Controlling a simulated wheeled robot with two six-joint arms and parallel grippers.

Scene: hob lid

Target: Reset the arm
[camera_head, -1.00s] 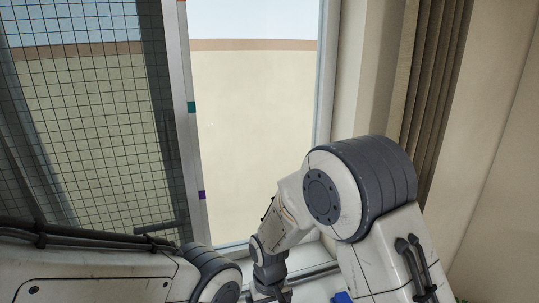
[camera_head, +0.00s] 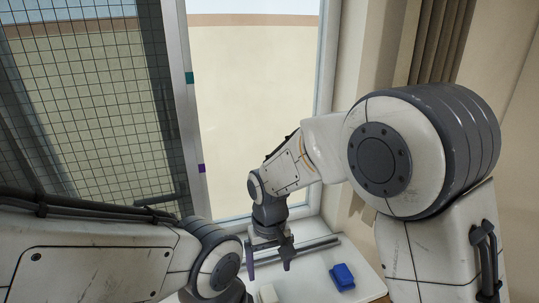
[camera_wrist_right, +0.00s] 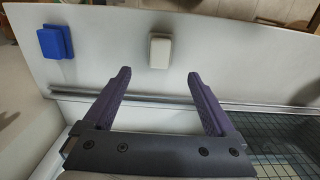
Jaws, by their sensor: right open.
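My right gripper (camera_head: 268,266) points down over the white surface in the head view, its two purple-grey fingers spread with nothing between them. In the right wrist view its fingers (camera_wrist_right: 158,76) are also wide apart and empty. My right arm is bent, with its large elbow joint at the right of the head view. My left arm comes in from the left along the bottom edge of the head view; its gripper is not visible.
A blue block (camera_head: 343,277) and a whitish block (camera_head: 267,293) are on the white surface (camera_head: 315,268). Both show in the right wrist view, blue (camera_wrist_right: 55,43) and whitish (camera_wrist_right: 160,52). A metal rail (camera_head: 318,244) runs behind them. A wire-glass window pane (camera_head: 90,110) stands at the left.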

